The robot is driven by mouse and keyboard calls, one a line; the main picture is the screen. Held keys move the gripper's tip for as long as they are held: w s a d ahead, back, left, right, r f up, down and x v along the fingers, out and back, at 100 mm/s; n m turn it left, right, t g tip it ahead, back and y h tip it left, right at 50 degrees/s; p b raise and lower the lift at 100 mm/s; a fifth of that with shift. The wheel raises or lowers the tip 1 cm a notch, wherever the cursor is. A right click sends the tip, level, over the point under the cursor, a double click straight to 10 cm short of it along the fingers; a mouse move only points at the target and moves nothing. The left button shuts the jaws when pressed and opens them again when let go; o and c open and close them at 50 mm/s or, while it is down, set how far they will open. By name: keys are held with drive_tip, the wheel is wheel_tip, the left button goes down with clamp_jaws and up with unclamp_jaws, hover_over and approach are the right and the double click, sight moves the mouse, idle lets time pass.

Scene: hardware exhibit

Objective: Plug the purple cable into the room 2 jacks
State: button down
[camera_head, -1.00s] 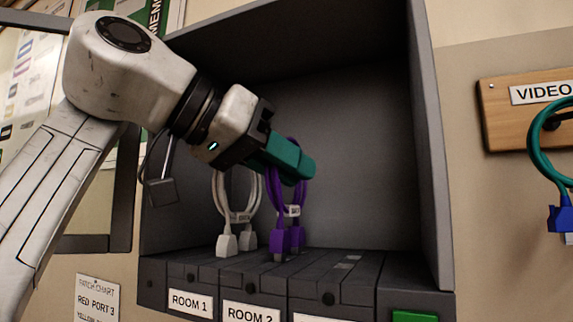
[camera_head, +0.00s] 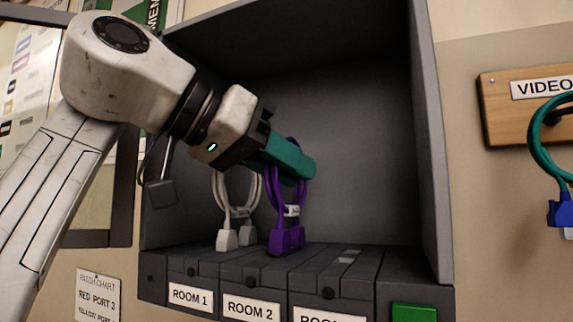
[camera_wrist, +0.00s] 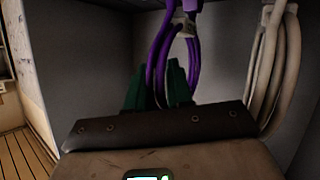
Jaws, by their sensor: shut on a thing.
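My gripper (camera_head: 292,162), with green fingers, is shut on the purple cable (camera_head: 271,192) near the top of its loop, inside the grey cabinet. The cable hangs below with two purple plugs (camera_head: 284,240) side by side, pointing down. They meet the top of the module labelled ROOM 2 (camera_head: 250,309), toward its rear, and their metal tips are hidden. I cannot tell whether they are fully seated. In the wrist view the purple cable (camera_wrist: 153,62) passes at the gripper's fingers (camera_wrist: 158,88); the jacks are out of sight.
A white cable (camera_head: 219,190) stands plugged in at the ROOM 1 module (camera_head: 190,298), close left of the purple one. The cabinet's right wall (camera_head: 428,150) stands clear of my gripper. A green button (camera_head: 414,313) is at lower right. A teal cable (camera_head: 536,150) hangs outside, right.

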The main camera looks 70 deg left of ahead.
drive_tip(key=shift+c, duration=1.4)
unclamp_jaws()
drive_tip(key=v, duration=0.7)
drive_tip(key=shift+s, duration=0.25)
drive_tip(key=shift+w+d, duration=0.1)
drive_tip(key=shift+d, duration=0.1)
idle(0.4)
